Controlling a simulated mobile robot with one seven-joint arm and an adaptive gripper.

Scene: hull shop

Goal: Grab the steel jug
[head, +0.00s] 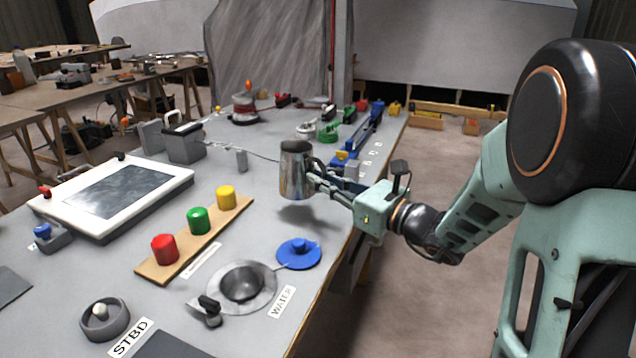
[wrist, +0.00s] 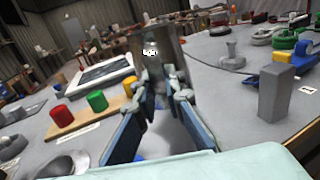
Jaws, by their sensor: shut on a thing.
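The steel jug (head: 293,172) is a shiny metal cylinder with a dark open top, upright near the middle of the grey bench. A soft shadow on the bench below its base suggests it is held slightly above the surface. My gripper (head: 316,180) reaches in from the right and is shut on the jug's right side. In the wrist view the jug (wrist: 158,42) stands between the fingertips of my gripper (wrist: 163,80). The fingers hide part of the jug's lower body in that view.
A board with red, green and yellow knobs (head: 198,221) lies left of the jug. A blue lid (head: 299,252) and a round metal basin (head: 243,283) marked WATER are in front. A white-framed panel (head: 115,194) is farther left. Blue rail parts (head: 362,136) line the right edge.

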